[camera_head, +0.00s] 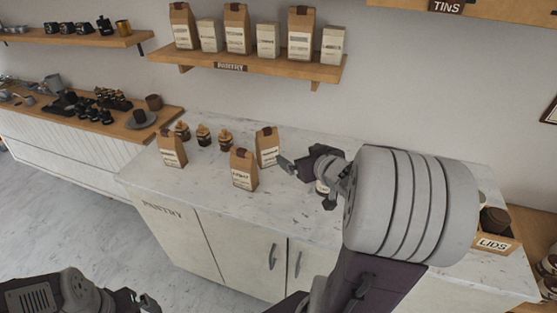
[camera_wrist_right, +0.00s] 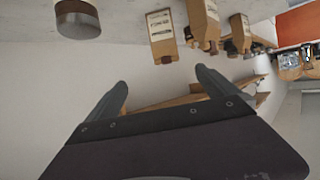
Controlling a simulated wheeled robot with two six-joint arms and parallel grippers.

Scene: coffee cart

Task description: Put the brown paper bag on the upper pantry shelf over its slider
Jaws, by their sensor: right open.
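Three brown paper bags with pale labels stand upright on the marble counter: a left one (camera_head: 172,150), a front one (camera_head: 243,170) and a back one (camera_head: 268,148). I cannot tell which one is meant. The pantry shelf (camera_head: 320,72) is on the wall above, with a PANTRY tag (camera_head: 231,67) on its front edge. I cannot make out a slider. My right gripper (camera_head: 307,183) is open and empty, just right of the back bag. The right wrist view shows its spread fingers (camera_wrist_right: 162,78) with bags beyond, one nearest (camera_wrist_right: 162,37). My left gripper (camera_head: 145,301) shows only partly at the bottom.
Brown bags and white cartons (camera_head: 267,40) alternate along the shelf. Small jars (camera_head: 204,135) stand behind the counter bags. A pale jar (camera_head: 320,187) is beside my right gripper, partly hidden. A LIDS box (camera_head: 494,243) is at the counter's right. The counter's front left is clear.

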